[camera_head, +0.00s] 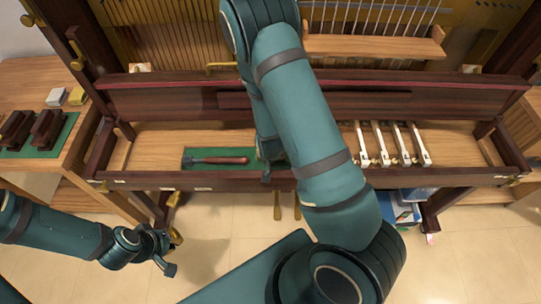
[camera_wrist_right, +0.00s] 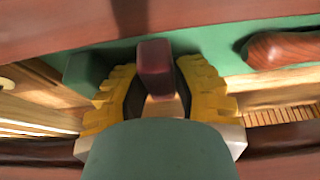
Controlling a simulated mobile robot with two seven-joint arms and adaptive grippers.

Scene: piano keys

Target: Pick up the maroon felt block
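The maroon felt block (camera_wrist_right: 155,68) stands up between the yellow-padded fingers of my right gripper (camera_wrist_right: 158,88) in the right wrist view. A finger lies on each side of it, with narrow dark gaps, and I see no clear grip on it. In the head view my right arm covers the block and most of this gripper. My left gripper (camera_head: 164,262) hangs at the lower left, away from the piano; its fingers are too small to read.
A green mat (camera_head: 196,182) on the piano's wooden key bed holds a wood-handled tool (camera_head: 225,160). A dark green block (camera_wrist_right: 85,72) is beside the right gripper. Several key levers (camera_head: 400,145) stand to the right. A side table (camera_head: 68,78) is at the left.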

